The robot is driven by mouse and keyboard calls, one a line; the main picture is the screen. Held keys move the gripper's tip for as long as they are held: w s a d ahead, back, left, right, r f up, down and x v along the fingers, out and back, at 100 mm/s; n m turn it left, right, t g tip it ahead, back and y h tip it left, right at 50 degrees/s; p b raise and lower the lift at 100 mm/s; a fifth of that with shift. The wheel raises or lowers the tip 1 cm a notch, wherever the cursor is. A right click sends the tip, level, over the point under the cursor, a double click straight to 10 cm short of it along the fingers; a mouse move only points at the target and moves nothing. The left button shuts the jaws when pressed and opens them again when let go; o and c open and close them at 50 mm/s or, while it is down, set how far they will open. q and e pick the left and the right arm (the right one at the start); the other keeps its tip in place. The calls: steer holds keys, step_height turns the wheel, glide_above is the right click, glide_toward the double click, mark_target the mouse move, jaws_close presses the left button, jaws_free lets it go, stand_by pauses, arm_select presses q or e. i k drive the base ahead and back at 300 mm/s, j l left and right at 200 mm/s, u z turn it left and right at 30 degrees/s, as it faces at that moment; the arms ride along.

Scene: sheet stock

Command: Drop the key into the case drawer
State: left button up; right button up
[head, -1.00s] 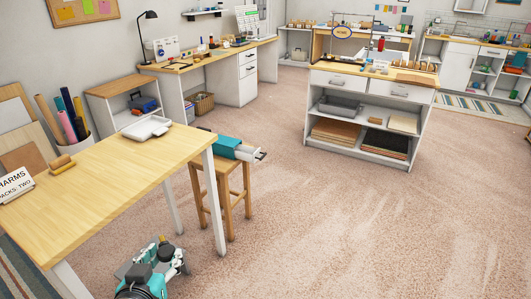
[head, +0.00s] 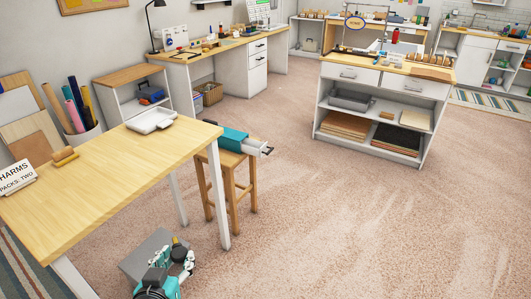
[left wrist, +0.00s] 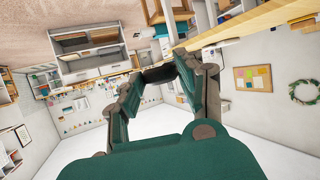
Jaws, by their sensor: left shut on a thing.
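The teal case (head: 234,139) lies on a wooden stool (head: 232,178) beyond the table's right corner. Its pale case drawer (head: 258,149) sticks out at the right end; its inside is too small to make out. My left gripper (head: 184,254) is low at the bottom of the head view, in front of the table and well short of the case. My right gripper is not in view.
The wooden table (head: 100,185) fills the left, with a white tray (head: 152,121) and a sign (head: 17,178) on it. Its white leg (head: 218,200) stands close to the stool. A shelved workbench (head: 380,110) stands at the back right. Open carpet (head: 350,220) lies to the right.

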mark_target(256, 152)
steer(key=i+l, duration=0.2)
steer(key=i, duration=0.3)
steer(key=i+l+u, duration=0.1)
steer(key=i, duration=0.45)
steer(key=i+l, duration=0.3)
steer(key=i, duration=0.2)
steer(key=i+l+u, duration=0.1)
steer(key=i+l, duration=0.15)
steer(key=i, duration=0.25)
steer(key=i+l, duration=0.25)
steer(key=i, duration=0.25)
steer(key=u, duration=0.05)
